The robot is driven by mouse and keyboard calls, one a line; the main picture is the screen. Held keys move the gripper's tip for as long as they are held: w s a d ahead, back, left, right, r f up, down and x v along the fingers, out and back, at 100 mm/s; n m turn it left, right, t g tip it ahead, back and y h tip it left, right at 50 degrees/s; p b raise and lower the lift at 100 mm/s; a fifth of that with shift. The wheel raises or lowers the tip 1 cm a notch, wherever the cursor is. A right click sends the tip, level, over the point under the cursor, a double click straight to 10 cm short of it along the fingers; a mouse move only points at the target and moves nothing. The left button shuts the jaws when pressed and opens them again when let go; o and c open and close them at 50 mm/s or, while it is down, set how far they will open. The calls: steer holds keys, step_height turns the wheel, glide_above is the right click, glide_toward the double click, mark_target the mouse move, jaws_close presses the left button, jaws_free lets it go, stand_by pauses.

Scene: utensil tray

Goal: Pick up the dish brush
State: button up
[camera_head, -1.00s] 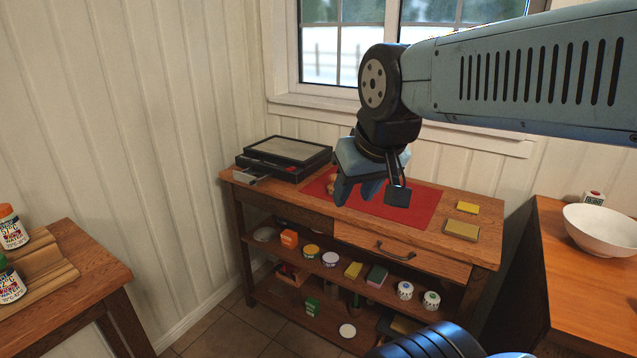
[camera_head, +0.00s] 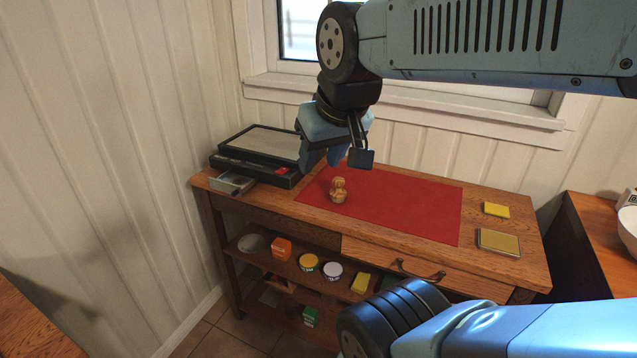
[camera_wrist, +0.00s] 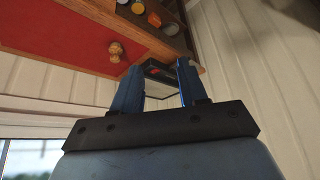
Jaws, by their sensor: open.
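A small wooden dish brush (camera_head: 338,190) with a rounded knob stands on the left part of the red mat on the table. It also shows in the wrist view (camera_wrist: 115,50), left of my fingers. My gripper (camera_head: 322,160) is open and empty. It hangs above and behind the brush, apart from it, near the tray's right end. In the wrist view my gripper (camera_wrist: 158,72) has its two fingers spread, with the black tray (camera_wrist: 160,68) seen between them. The brush's underside is hidden.
The black tray (camera_head: 229,161) stands at the table's back left, with a small metal box (camera_head: 232,183) before it. Yellow sponge (camera_head: 496,210) and framed pad (camera_head: 498,242) lie at right. The red mat (camera_head: 410,205) is otherwise clear. A window sill is behind.

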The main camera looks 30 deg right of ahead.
steer(key=shift+o, duration=1.3)
steer(key=shift+w+d+r, duration=0.1)
steer(key=shift+d, duration=0.05)
steer(key=shift+o, duration=0.7)
steer(key=shift+w+d, duration=0.1)
steer(key=shift+w, duration=0.25)
steer(key=o, duration=0.4)
steer(key=shift+n+g, duration=0.5)
steer(key=shift+g, duration=0.3)
steer(key=w+d, duration=0.1)
steer(key=w, duration=0.1)
steer(key=w+d, duration=0.1)
steer(key=w, duration=0.1)
steer(key=w+d, duration=0.1)
steer(key=w, duration=0.2)
steer(key=shift+d, duration=0.1)
steer(key=shift+c, duration=0.2)
steer(key=n+g, duration=0.3)
steer(key=g, duration=0.1)
glide_above(338, 188)
steer(key=w, duration=0.1)
step_height(338, 188, down, 13)
steer(key=shift+w+d+f, duration=0.2)
steer(key=shift+f, duration=0.3)
step_height(338, 188, down, 8)
steer(key=shift+r, duration=0.1)
steer(key=shift+s+d+f, duration=0.15)
steer(key=shift+f, duration=2.5)
